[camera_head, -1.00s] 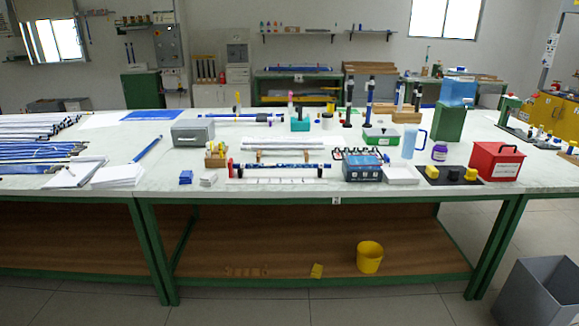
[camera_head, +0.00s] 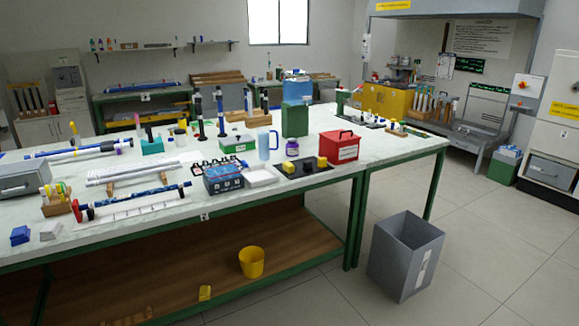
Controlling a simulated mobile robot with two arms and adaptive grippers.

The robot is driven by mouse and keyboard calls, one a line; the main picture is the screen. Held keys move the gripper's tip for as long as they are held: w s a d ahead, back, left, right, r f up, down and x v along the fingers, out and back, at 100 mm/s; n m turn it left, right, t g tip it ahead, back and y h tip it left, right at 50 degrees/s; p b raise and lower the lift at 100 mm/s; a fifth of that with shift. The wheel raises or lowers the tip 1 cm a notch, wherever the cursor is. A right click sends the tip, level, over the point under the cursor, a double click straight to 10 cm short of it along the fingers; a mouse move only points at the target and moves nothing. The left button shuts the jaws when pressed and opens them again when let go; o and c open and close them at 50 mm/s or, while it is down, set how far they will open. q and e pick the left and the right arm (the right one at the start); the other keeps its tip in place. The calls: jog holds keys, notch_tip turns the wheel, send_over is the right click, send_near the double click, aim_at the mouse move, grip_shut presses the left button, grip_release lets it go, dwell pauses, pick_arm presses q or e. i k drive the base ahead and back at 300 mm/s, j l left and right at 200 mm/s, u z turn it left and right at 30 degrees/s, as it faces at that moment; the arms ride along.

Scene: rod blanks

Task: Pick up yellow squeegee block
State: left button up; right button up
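Several small yellow pieces show in the head view. Two yellow blocks, one at the left (camera_head: 289,167) and one at the right (camera_head: 322,162), sit on a black mat (camera_head: 304,172) near the bench's front edge. Neither of my grippers is in view.
The long green-framed workbench (camera_head: 150,222) is crowded with rods, boxes and bottles. A red box (camera_head: 339,147) stands right of the mat. A grey bin (camera_head: 404,255) stands on the floor off the bench's right end.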

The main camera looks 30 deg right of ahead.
aim_at(321, 162)
jog(key=i+l, duration=0.85)
jog(key=i+l+z, duration=0.1)
jog(key=i+l, duration=0.7)
jog(key=i, duration=0.1)
